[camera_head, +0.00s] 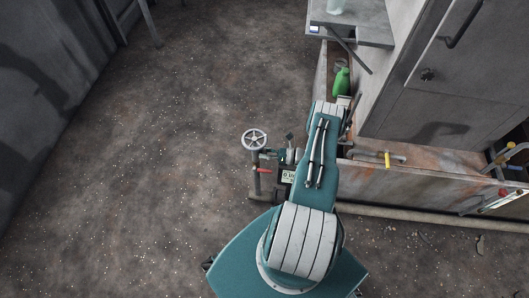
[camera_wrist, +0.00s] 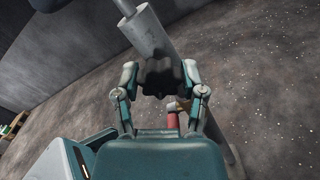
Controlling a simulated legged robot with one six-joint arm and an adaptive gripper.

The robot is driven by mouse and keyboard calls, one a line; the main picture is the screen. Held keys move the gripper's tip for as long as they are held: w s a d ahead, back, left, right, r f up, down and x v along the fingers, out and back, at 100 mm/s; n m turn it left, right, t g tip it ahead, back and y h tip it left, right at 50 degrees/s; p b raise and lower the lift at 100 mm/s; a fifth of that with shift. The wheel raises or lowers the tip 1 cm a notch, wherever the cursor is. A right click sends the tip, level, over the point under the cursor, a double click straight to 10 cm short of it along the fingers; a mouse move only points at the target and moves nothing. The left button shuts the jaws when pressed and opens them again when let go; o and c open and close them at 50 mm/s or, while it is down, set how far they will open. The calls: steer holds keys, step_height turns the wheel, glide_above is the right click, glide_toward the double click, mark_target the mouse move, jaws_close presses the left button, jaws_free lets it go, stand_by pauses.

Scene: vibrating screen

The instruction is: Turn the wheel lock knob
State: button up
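In the wrist view a dark, lobed knob (camera_wrist: 160,76) lies between the two fingers of my gripper (camera_wrist: 160,80). It looks like the wheel lock knob. The fingers are spread, one on each side of the knob; I cannot tell whether they touch it. A grey cylinder and pipe (camera_wrist: 150,35) run behind the knob. In the head view a light spoked handwheel (camera_head: 254,139) stands on an upright pipe, left of my arm. My gripper (camera_head: 284,155) is small there, just right of the handwheel, and its fingers are hard to make out. The knob cannot be picked out in the head view.
A red-handled lever (camera_head: 262,170) sits on the pipe below the handwheel; a red part (camera_wrist: 172,120) shows beneath the gripper. A green bottle (camera_head: 342,81) stands in a trough beside a grey cabinet (camera_head: 440,110) on the right. The floor (camera_head: 150,170) to the left is open.

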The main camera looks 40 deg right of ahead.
steer(key=shift+w+n, duration=0.1)
steer(key=shift+n, duration=0.5)
stand_by(0.5)
steer(key=n, duration=0.7)
steer(key=shift+n, duration=0.3)
steer(key=n, duration=0.4)
steer(key=shift+n, duration=2.3)
steer(key=shift+f, duration=0.1)
steer(key=o, duration=1.1)
